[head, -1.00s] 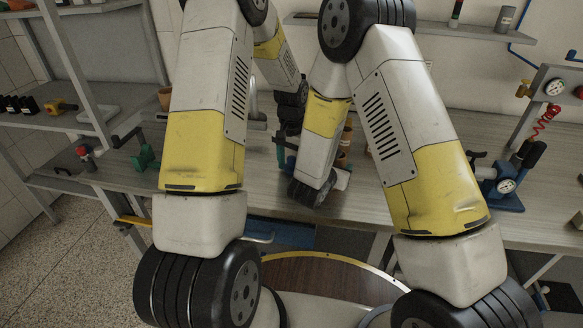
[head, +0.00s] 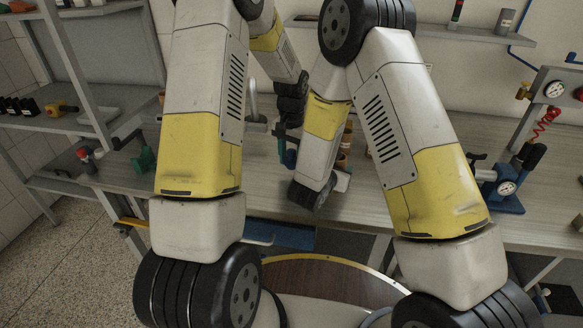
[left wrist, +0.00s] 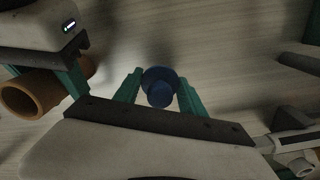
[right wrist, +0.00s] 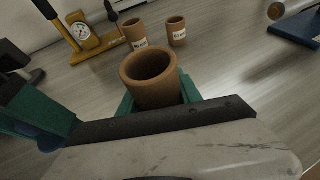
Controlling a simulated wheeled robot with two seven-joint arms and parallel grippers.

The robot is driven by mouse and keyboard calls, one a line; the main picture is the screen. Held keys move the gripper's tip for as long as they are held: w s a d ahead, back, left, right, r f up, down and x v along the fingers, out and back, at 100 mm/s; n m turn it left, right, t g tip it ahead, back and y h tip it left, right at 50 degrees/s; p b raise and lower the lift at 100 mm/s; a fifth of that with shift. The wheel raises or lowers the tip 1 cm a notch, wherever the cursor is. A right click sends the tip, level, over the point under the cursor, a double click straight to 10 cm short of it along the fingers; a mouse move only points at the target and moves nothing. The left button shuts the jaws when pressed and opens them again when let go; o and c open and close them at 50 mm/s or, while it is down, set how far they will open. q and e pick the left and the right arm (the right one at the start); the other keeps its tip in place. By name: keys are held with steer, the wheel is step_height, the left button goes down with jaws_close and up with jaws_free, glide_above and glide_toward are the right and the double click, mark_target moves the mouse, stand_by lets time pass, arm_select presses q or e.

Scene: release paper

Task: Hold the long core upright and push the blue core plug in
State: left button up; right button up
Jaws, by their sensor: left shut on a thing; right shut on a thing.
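The long core is a brown cardboard tube (right wrist: 152,78), held roughly upright with its open end showing in the right wrist view. My right gripper (right wrist: 158,102) is shut on it. The core also shows at the left of the left wrist view (left wrist: 38,94). My left gripper (left wrist: 160,92) is shut on the blue core plug (left wrist: 159,86), a small round stepped piece. The plug shows at the lower left of the right wrist view (right wrist: 44,140), apart from the core and beside it. In the head view my left gripper (head: 286,150) is partly visible; my right arm hides my right gripper.
Two shorter labelled cores (right wrist: 135,33) (right wrist: 177,31) stand on the bench (right wrist: 225,75) beyond the held core. A yellow stand with a dial gauge (right wrist: 84,32) is behind on the left. A blue gauge base (head: 503,196) stands on the right of the bench.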

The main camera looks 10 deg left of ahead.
mark_target(293, 150)
arm_select(q)
steer(key=r, duration=0.6)
steer(key=shift+d+r, duration=0.15)
steer(key=shift+d, duration=0.15)
steer(key=s+d+r, duration=0.3)
steer(key=d+r, duration=0.6)
steer(key=d, duration=0.4)
steer(key=shift+d+r, duration=0.2)
steer(key=shift+d, duration=0.05)
steer(key=shift+f, duration=2.9)
steer(key=shift+f, duration=1.75)
steer(key=o, duration=1.4)
